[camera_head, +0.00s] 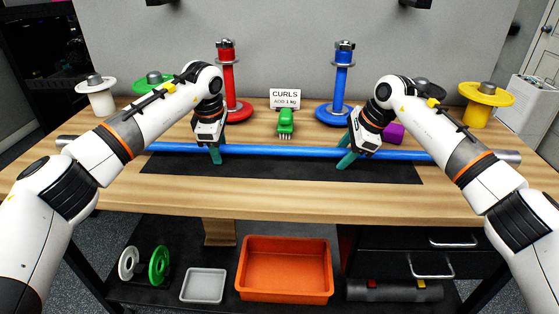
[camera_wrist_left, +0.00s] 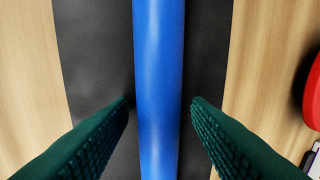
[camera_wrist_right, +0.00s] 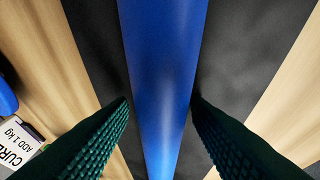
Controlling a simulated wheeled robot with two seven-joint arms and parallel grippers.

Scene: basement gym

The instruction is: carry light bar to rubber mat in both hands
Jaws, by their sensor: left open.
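The light bar (camera_head: 280,151) is a long blue bar with grey metal ends, lying level across the workbench. It runs over the black rubber mat (camera_head: 280,170); I cannot tell whether it touches the mat. My left gripper (camera_head: 216,155) is open, with its green fingers on both sides of the bar. The left wrist view shows the bar (camera_wrist_left: 159,70) between the fingertips with small gaps. My right gripper (camera_head: 347,160) straddles the bar further right. In the right wrist view the bar (camera_wrist_right: 163,70) lies between spread fingers, its edges close to the tips.
Behind the bar stand a red weight post (camera_head: 228,85), a blue weight post (camera_head: 341,85), a "CURLS" sign (camera_head: 285,98) and a green object (camera_head: 286,121). A yellow plate stand (camera_head: 486,95) is at right, a white one (camera_head: 97,98) at left. An orange bin (camera_head: 285,268) sits below.

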